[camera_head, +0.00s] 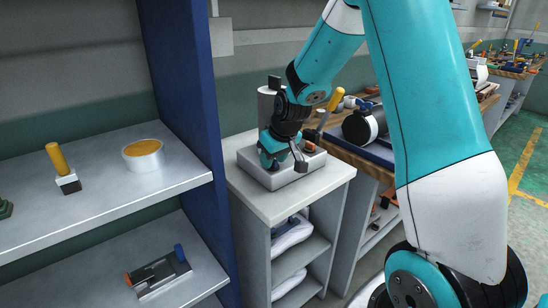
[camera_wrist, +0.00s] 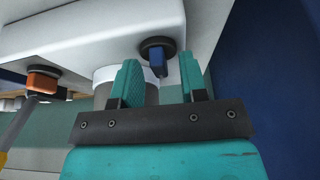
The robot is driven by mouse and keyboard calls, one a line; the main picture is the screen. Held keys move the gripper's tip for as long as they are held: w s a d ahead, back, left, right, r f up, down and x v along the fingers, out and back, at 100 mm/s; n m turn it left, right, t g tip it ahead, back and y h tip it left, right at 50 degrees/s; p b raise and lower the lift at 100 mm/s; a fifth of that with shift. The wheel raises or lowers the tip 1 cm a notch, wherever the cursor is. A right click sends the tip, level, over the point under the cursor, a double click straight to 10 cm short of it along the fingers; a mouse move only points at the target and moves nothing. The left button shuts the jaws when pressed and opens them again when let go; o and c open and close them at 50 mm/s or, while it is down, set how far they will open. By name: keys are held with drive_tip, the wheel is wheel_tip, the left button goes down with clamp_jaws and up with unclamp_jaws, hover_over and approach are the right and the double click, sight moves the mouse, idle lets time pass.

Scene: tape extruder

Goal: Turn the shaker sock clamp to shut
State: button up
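A light grey machine box (camera_head: 268,177) stands on the white cabinet, and its pale face (camera_wrist: 85,30) fills the upper part of the wrist view. A blue knob (camera_wrist: 158,62) on a round black base sits on that face. I cannot tell for sure which fitting is the shaker sock clamp. My gripper (camera_wrist: 160,84) is open, its two teal fingers apart. The blue knob shows in the gap between the fingertips, with no contact visible. In the head view my gripper (camera_head: 272,150) is over the box and hides the blue knob.
An orange knob (camera_wrist: 43,82) is left of the blue one; a yellow-handled lever (camera_head: 331,106) rises behind the box. A grey cylinder (camera_head: 267,103) stands behind my wrist. The dark blue shelf side (camera_head: 188,90) is close on the left. A workbench with a black roll (camera_head: 362,127) lies right.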

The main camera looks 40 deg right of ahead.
drive_tip(key=p+v, duration=0.1)
drive_tip(key=v, duration=1.6)
drive_tip(key=shift+r+p, duration=0.25)
drive_tip(key=shift+p, duration=0.05)
drive_tip(key=shift+a, duration=0.1)
drive_tip(key=s+a+r+n+y+p, duration=0.1)
drive_tip(key=s+a+p, duration=0.1)
drive_tip(key=a, duration=0.3)
drive_tip(key=s+a+r+n+g+p, duration=0.1)
drive_tip(key=s+a+r, duration=0.1)
drive_tip(key=a, duration=0.2)
drive_tip(key=s+a+r+n+y+p, duration=0.1)
drive_tip(key=s+a+p, duration=0.15)
drive_tip(key=a, duration=0.25)
drive_tip(key=s+a+r+n+g+y+p, duration=0.1)
drive_tip(key=s+a+p, duration=0.1)
drive_tip(key=s+a, duration=0.3)
drive_tip(key=s+a+r+n+g+y+p, duration=0.1)
drive_tip(key=s+a, duration=0.4)
drive_tip(key=s, duration=0.5)
drive_tip(key=shift+r+n+g+p, duration=0.25)
drive_tip(key=shift+n+g+p, duration=0.3)
drive_tip(key=shift+n+g, duration=0.25)
drive_tip(key=shift+s, duration=0.1)
